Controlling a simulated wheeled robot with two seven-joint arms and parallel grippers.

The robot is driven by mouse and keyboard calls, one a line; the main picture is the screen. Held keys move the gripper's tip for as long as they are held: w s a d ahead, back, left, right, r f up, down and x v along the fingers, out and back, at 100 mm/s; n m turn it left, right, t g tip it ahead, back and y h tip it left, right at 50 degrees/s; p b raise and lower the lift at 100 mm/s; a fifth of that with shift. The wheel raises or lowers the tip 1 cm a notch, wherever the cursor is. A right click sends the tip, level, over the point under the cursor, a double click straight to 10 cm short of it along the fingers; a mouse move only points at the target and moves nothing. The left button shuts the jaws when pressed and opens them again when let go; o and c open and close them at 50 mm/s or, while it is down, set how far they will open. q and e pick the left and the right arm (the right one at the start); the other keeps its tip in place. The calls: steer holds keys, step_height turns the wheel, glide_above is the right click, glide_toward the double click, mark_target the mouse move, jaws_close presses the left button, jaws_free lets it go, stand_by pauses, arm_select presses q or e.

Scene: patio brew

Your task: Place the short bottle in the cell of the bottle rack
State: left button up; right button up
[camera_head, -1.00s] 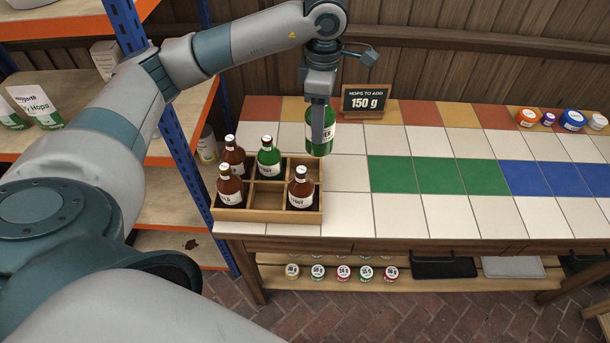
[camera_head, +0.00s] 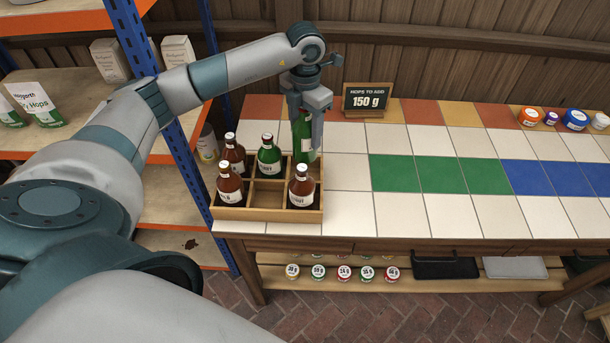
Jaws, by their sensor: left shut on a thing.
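My left gripper (camera_head: 310,112) is shut on a green bottle (camera_head: 302,138) with a white label and holds it upright. The bottle's lower end is at the back right cell of the wooden bottle rack (camera_head: 262,215); I cannot tell whether it is inside the cell or just above it. The rack also holds another green bottle (camera_head: 269,159) in the back middle cell and brown bottles at the back left (camera_head: 233,156), front left (camera_head: 229,187) and front right (camera_head: 301,190). The front middle cell looks empty. My right gripper is not in view.
A sign reading 150 g (camera_head: 366,100) stands behind and to the right of the rack. Small jars (camera_head: 575,119) stand at the far right. The tiled counter (camera_head: 400,214) right of the rack is clear. A blue shelf post (camera_head: 172,140) rises left of the rack.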

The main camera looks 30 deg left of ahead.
mark_target(305, 156)
arm_select(q)
steer(key=shift+f, duration=0.15)
step_height(305, 156, down, 5)
steer(key=shift+f+p, duration=0.1)
steer(key=shift+p, duration=1.05)
steer(key=shift+f, duration=0.25)
steer(key=shift+f, duration=0.1)
steer(key=shift+f+p, duration=0.7)
steer(key=shift+f, duration=1.15)
